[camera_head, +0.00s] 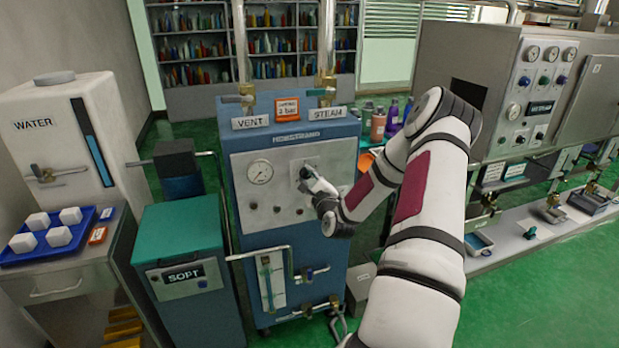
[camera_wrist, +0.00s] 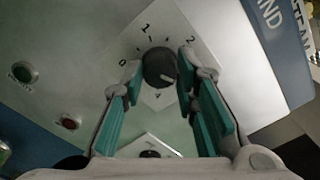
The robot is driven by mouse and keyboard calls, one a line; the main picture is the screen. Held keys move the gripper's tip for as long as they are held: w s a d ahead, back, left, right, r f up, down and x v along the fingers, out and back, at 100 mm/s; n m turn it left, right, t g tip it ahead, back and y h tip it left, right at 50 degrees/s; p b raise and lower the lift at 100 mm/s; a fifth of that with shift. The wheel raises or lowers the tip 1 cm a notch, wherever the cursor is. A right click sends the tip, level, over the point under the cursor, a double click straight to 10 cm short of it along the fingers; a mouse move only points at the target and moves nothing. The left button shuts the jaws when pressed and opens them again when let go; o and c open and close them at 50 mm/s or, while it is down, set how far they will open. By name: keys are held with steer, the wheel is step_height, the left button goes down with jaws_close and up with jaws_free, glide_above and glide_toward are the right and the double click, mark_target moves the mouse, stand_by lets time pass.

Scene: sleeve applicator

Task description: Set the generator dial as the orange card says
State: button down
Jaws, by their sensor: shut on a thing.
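The blue generator (camera_head: 300,240) stands in the middle of the head view. The orange card (camera_head: 287,108) is on its top, between the VENT and STEAM labels; it seems to read "2 bar". The black dial (camera_wrist: 159,67) shows in the wrist view on a light plate marked 0, 1 and 2. A pale mark on the dial's face lies toward the lower right; I cannot tell its exact setting. My gripper (camera_wrist: 160,80) is at the dial with teal-padded fingers on both sides of it, shut on it. In the head view my gripper hides most of the dial.
A round gauge (camera_head: 260,172) sits left of the dial. A green button (camera_wrist: 25,72) and a red button (camera_wrist: 69,122) are on the panel. The SOPT cabinet (camera_head: 180,240) and WATER tank (camera_head: 62,140) stand left. Pipes and valves run along the generator's lower front.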

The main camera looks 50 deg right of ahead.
stand_by(0.3)
steer(key=c, duration=1.2)
jaws_free()
steer(key=shift+c, duration=0.2)
steer(key=v, duration=1.2)
steer(key=shift+s+d, duration=0.1)
